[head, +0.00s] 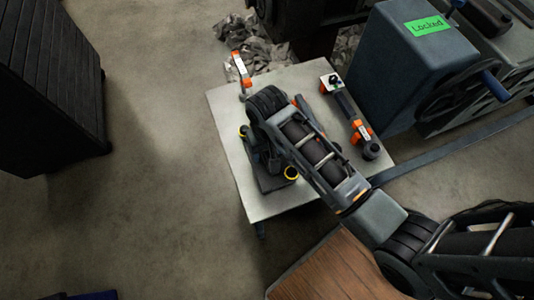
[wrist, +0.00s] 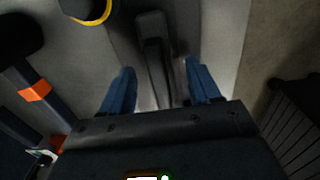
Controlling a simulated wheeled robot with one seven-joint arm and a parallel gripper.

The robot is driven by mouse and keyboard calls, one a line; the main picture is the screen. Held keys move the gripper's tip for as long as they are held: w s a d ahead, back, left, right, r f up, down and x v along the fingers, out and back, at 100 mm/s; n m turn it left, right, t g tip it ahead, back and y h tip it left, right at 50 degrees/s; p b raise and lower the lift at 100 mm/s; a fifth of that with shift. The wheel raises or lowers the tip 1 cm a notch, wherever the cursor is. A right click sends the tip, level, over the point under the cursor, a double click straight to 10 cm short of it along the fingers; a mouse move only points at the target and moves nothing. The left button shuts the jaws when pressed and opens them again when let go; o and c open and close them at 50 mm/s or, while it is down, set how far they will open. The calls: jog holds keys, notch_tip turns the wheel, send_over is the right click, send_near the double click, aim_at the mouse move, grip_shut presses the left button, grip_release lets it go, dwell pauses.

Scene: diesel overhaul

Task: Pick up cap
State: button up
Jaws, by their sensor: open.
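No part is clearly marked as the cap. In the head view my arm hides the fingers.
The pale table (head: 228,108) also holds an orange-and-white tool (head: 241,71) and a dark tool with orange bands (head: 352,118). A blue-grey machine with a green "Locked" label (head: 428,26) stands at the right. Grey rags (head: 262,54) lie behind the table. Open floor is at the left.

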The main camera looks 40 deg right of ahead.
jog(key=shift+f, duration=0.25)
jog(key=shift+c, duration=0.3)
jog(key=shift+r, duration=0.1)
grip_shut()
